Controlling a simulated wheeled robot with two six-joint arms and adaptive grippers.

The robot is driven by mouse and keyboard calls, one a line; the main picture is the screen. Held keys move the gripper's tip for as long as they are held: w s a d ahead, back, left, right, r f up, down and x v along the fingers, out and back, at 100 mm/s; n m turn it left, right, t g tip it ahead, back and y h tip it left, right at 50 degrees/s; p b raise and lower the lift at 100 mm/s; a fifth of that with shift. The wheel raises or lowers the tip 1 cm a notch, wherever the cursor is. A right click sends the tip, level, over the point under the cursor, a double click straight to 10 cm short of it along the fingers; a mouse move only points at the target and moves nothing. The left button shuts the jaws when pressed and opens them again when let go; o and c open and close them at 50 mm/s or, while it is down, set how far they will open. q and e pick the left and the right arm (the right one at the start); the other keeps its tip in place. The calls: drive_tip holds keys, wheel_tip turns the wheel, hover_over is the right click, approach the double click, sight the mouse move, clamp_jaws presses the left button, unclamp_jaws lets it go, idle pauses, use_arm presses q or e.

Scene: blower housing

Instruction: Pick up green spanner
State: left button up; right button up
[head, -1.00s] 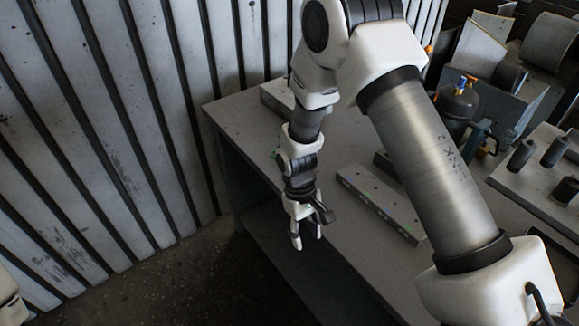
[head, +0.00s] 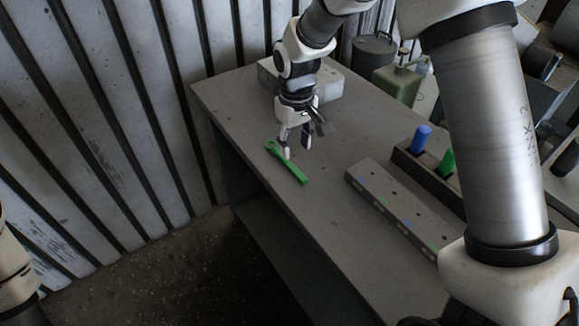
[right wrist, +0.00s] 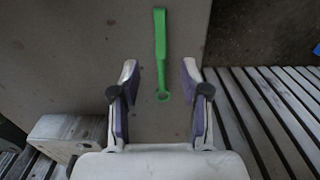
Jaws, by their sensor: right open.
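The green spanner (head: 287,163) lies flat on the grey table (head: 225,95), close to its left edge in the head view. My right gripper (head: 296,152) is above the spanner's ring end, and a finger covers part of it. In the right wrist view the spanner (right wrist: 160,50) lies ahead of the open jaws, its ring end near the line between the fingertips. The right gripper (right wrist: 160,72) is open with nothing between its fingers. Its height above the table is hard to tell. My left gripper is not in view.
A pale block (head: 325,85) stands behind the gripper. A long grey holder (head: 395,210) with coloured marks lies to the right. Beyond it a dark rack (head: 405,158) holds blue (head: 422,138) and green (head: 447,160) handles. A slatted wall (head: 90,130) runs along the left.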

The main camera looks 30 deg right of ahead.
sight(294, 169)
drive_tip(key=f, duration=0.3)
drive_tip(key=shift+w+d, duration=0.3)
drive_tip(key=shift+d, duration=0.05)
drive_tip(key=f, duration=0.1)
drive_tip(key=f+p, duration=0.1)
drive_tip(key=a+f, duration=0.1)
drive_tip(key=shift+s+f, duration=0.3)
drive_tip(key=shift+f, duration=0.35)
drive_tip(key=shift+w+d+f, duration=0.15)
drive_tip(key=shift+w, duration=0.05)
drive_tip(key=shift+s, duration=0.1)
clamp_jaws()
